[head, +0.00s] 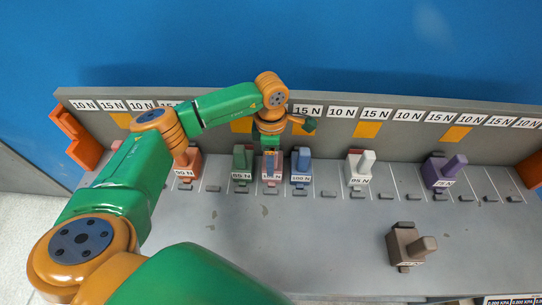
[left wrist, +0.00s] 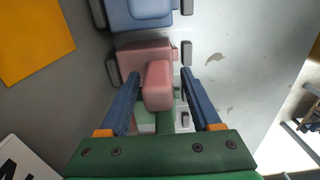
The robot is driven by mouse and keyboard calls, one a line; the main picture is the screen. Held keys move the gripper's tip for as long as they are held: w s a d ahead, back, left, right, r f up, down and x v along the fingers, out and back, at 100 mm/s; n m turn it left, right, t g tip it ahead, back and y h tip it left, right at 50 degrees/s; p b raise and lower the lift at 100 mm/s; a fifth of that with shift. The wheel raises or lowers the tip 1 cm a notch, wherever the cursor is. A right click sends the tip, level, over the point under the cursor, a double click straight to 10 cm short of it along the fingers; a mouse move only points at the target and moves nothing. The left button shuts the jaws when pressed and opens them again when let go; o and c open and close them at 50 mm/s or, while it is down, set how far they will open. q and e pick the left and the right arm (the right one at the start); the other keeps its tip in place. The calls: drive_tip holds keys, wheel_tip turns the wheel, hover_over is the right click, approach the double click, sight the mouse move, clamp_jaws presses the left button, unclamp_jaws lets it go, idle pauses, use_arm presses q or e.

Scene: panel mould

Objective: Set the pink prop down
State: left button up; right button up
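The pink prop (head: 272,173) stands upright on the grey bench in a row, between a green prop (head: 241,163) and a blue prop (head: 301,165). My left gripper (head: 269,151) is directly above the pink prop, partly hiding it in the head view. In the left wrist view, the pink prop's raised block (left wrist: 158,86) lies between the two blue fingers of my left gripper (left wrist: 161,74). The fingers are spread, with a visible gap on each side of the block. My right gripper is in neither view.
A salmon prop (head: 188,163) stands left of the green one. A white prop (head: 359,168) and a purple prop (head: 442,173) stand farther right. A brown prop (head: 410,246) stands nearer the front. A grey back panel (head: 330,131) runs behind the row. The front middle is clear.

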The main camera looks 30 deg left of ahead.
use_arm(q)
drive_tip(key=shift+r, duration=0.3)
wheel_tip(320, 180, up, 11)
drive_tip(key=shift+r+b, duration=0.2)
drive_tip(key=shift+b, duration=0.95)
drive_tip(key=shift+r, duration=0.15)
